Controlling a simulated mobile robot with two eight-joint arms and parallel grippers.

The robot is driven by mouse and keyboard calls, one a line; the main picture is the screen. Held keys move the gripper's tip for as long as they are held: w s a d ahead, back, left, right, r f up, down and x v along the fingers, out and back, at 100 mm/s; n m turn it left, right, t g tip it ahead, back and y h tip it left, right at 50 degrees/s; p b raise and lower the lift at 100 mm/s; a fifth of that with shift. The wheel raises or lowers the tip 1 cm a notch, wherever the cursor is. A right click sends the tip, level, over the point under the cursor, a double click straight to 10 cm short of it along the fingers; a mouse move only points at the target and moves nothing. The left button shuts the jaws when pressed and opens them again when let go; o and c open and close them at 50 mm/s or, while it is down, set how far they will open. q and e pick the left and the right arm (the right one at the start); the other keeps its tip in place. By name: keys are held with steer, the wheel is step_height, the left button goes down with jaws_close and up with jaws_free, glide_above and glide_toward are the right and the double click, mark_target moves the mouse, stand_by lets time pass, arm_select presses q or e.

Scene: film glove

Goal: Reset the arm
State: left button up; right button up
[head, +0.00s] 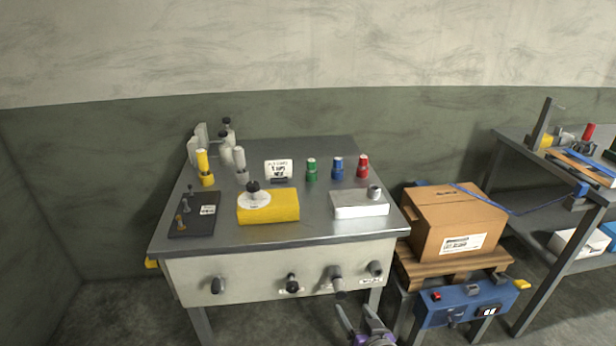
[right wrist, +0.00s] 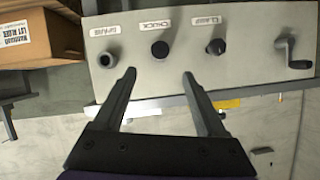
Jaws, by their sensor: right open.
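My right gripper (head: 354,308) is at the bottom of the head view, low in front of the workbench's pale front panel (head: 255,267). In the right wrist view its two fingers (right wrist: 158,75) are spread apart with nothing between them. They point at the panel (right wrist: 185,65), which carries a round grey fitting (right wrist: 106,60), a black knob (right wrist: 160,49), another knob (right wrist: 216,46) and a crank handle (right wrist: 286,48). Whether the fingers touch the panel is hard to tell. My left gripper is not in view.
The grey bench top (head: 320,231) holds a yellow block (head: 268,210), a white block (head: 350,208) and several coloured cylinders. A cardboard box (head: 452,222) on a pallet stands right of the bench, above a blue unit (head: 465,304). A shelved table (head: 545,190) stands farther right.

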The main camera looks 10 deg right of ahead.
steer(key=s+d+f+n+g+h, duration=0.2)
steer(key=s+g, duration=0.7)
steer(key=s, duration=1.4)
arm_select(q)
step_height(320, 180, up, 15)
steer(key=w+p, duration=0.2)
steer(key=p, duration=1.1)
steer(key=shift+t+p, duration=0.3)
steer(key=shift+p, duration=0.05)
arm_select(e)
step_height(320, 180, up, 13)
steer(key=w+m+t, duration=0.1)
steer(key=w, duration=0.1)
steer(key=shift+w+r, duration=0.2)
steer(key=shift+w, duration=0.15)
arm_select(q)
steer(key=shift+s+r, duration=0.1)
arm_select(e)
steer(key=shift+s+a, duration=0.1)
steer(key=shift+s, duration=0.05)
